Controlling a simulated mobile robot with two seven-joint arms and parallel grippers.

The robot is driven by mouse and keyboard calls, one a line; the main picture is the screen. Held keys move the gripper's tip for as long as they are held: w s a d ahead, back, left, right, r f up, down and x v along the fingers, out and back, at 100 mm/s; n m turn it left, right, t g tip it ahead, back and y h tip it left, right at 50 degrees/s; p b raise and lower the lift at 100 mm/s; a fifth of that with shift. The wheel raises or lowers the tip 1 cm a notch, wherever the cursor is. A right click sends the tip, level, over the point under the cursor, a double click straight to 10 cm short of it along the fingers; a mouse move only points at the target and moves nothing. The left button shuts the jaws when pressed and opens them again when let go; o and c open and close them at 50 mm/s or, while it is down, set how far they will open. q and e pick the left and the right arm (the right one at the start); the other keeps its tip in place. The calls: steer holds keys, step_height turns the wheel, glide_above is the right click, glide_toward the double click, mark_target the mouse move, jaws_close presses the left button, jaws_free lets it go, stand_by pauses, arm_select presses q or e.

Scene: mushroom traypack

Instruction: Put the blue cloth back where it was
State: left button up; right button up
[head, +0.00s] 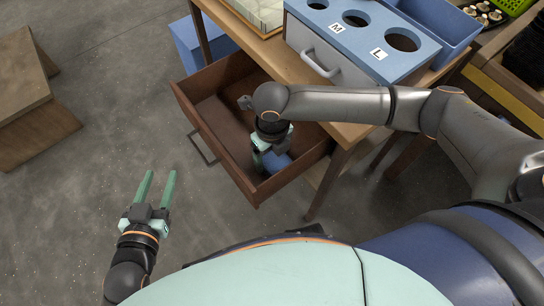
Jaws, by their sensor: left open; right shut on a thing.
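The blue cloth (279,163) shows as a small blue patch at my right gripper (270,160), inside the open wooden drawer (215,105). My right gripper points down into the drawer and is shut on the cloth. Its fingertips and most of the cloth are partly hidden by the gripper and the drawer's front wall. I cannot tell whether the cloth touches the drawer floor. My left gripper (153,190) is open and empty, over the bare floor to the left of the drawer.
The drawer is pulled out from a wooden table (270,55). On the table stand a grey-and-blue sorting box (335,50) with round holes marked M and L, and a blue tray (440,22). A blue bin (200,45) stands behind the drawer. A wooden piece (25,90) is at far left.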

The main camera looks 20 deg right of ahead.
stand_by(0.3)
steer(key=shift+f, duration=0.15)
steer(key=o, duration=1.2)
steer(key=shift+c, duration=0.2)
